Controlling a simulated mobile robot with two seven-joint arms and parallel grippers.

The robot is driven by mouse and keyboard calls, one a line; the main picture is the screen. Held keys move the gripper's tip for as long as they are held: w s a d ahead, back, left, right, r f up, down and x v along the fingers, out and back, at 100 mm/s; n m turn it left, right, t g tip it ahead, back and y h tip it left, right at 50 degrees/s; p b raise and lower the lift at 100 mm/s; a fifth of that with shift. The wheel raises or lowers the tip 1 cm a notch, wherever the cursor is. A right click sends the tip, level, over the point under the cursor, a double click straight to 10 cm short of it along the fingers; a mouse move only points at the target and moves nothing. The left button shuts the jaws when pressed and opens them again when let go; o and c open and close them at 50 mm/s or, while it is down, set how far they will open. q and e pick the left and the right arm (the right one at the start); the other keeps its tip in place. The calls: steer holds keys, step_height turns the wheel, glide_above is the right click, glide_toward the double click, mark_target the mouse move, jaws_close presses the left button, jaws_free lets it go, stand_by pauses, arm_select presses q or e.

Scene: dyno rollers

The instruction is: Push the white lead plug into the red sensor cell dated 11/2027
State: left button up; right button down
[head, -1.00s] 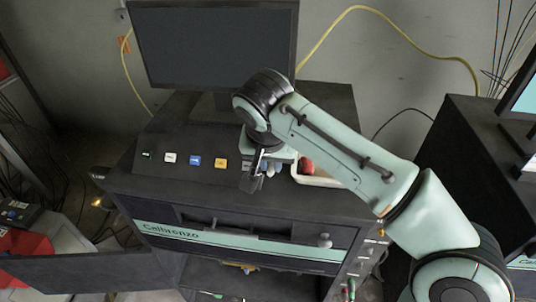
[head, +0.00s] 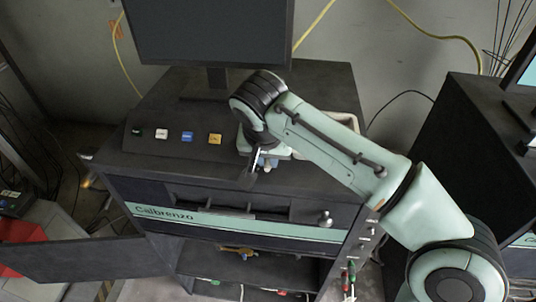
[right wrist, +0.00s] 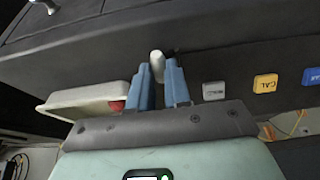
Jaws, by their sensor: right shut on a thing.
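My right gripper (head: 262,168) is over the front part of the bench top in the head view. In the right wrist view, its two blue fingers (right wrist: 160,88) are shut on a white round-ended piece (right wrist: 157,62). I cannot tell whether that piece is the white lead plug, and no lead shows on it. A red thing (right wrist: 117,105) sits at the edge of a pale tray, beside the fingers. It may be a red cell, but no date is readable. My left gripper is not in view.
The pale tray (right wrist: 88,97) is mostly behind my right arm in the head view. Several coloured buttons, one yellow (head: 215,139), line the bench top. Below are a drawer knob (head: 325,219), an open door (head: 90,260) and shelves with small items. A monitor (head: 208,32) stands behind.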

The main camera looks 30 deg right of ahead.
steer(key=c, duration=1)
jaws_free()
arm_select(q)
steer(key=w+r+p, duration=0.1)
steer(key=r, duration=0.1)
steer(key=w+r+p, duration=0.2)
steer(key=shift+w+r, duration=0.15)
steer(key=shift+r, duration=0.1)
arm_select(e)
steer(key=v, duration=1.3)
steer(key=shift+r, duration=0.2)
